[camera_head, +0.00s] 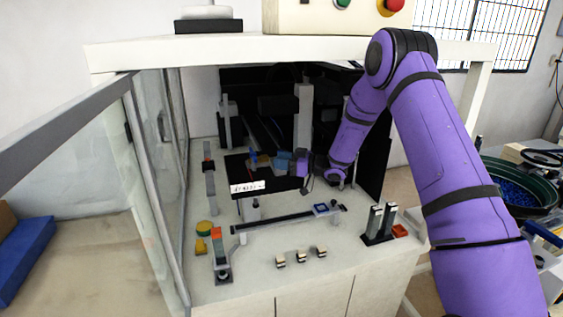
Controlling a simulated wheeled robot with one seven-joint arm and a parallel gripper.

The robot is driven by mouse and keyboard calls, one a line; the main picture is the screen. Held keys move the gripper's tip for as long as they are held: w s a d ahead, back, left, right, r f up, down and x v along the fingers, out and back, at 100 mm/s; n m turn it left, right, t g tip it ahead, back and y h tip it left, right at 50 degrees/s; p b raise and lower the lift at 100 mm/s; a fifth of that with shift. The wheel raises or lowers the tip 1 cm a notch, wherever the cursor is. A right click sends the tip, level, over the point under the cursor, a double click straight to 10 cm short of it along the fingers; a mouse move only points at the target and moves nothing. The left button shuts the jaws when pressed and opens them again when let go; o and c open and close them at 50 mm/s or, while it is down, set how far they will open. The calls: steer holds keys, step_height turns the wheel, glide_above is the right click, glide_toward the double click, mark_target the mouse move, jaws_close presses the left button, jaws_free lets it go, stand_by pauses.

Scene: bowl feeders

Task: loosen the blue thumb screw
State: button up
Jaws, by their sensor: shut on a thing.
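A small blue upright piece, which looks like the blue thumb screw (253,155), stands over the dark plate with a white label inside the enclosure. My gripper (259,160) reaches in from the right, pointing left, with its tips at this blue piece. The jaws look shut on it, but the contact is tiny and partly hidden by the wrist. I cannot tell how far the screw is turned.
The white-framed enclosure (230,50) has an open glass door (150,150) at left. A rail with a blue-topped block (321,208), a two-post black stand (380,225) and several small clips sit on the white worktop (340,255). A green bowl feeder (515,190) stands at right.

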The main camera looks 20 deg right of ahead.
steer(key=shift+d+n+g+y, duration=0.1)
steer(key=shift+n+g+y, duration=0.45)
steer(key=shift+g, duration=0.35)
steer(key=shift+n, duration=0.25)
steer(key=o, duration=0.9)
steer(key=v, duration=1)
steer(key=shift+d, duration=0.4)
